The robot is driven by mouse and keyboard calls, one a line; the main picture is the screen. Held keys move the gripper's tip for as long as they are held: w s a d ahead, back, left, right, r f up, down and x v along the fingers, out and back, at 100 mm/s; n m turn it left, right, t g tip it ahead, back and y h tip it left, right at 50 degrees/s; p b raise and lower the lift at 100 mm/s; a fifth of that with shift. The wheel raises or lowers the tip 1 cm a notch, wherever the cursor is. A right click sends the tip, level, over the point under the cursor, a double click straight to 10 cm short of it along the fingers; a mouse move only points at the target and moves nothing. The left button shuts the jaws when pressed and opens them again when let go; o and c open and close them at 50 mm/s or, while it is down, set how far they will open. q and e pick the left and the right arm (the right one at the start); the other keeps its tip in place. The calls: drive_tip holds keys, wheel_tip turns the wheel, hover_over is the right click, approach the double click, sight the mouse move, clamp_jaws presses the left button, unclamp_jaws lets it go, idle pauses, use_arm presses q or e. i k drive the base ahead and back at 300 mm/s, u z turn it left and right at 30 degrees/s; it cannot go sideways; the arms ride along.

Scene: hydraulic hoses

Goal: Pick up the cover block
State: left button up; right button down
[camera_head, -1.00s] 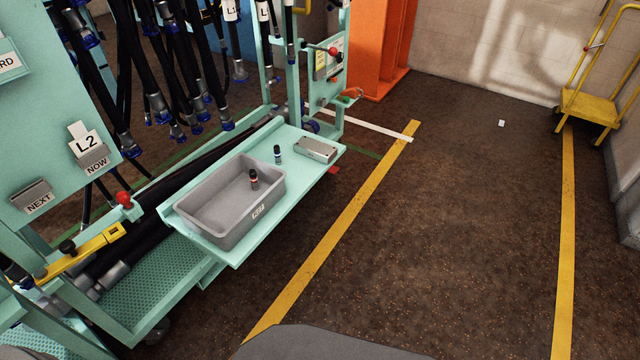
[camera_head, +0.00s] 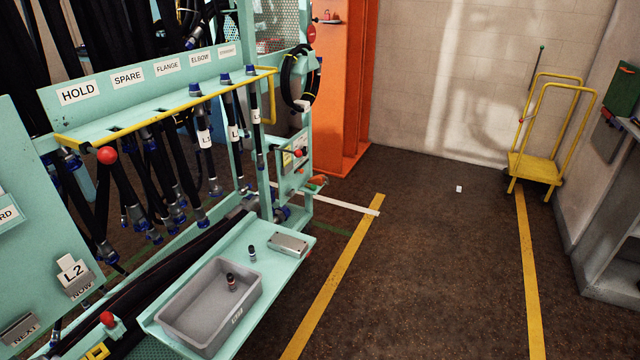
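A flat grey metal block (camera_head: 288,244), which seems to be the cover block, lies at the far right end of the teal shelf (camera_head: 262,283) on the hose rack. A small dark fitting with a blue end (camera_head: 251,253) stands on the shelf to its left. A grey bin (camera_head: 187,340) sits nearer on the shelf. A dark fitting with a red band (camera_head: 231,282) is in the bin. Neither of my grippers shows in the head view.
Hoses hang from the rack below a yellow rail (camera_head: 170,110) and labelled slots. An orange column (camera_head: 345,90) stands behind. A yellow cart (camera_head: 535,165) and a small white item (camera_head: 459,188) are on the right. The floor between the yellow lines is mostly clear.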

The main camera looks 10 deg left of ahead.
sight(281, 242)
drive_tip(key=z, duration=0.55)
drive_tip(key=k, duration=0.65)
drive_tip(key=z, duration=0.55)
drive_tip(key=i, duration=3.35)
drive_tip(key=u, duration=0.85)
drive_tip(key=i, duration=1)
drive_tip(key=u, duration=1.8)
drive_tip(key=i, duration=0.95)
drive_tip(key=u, duration=0.85)
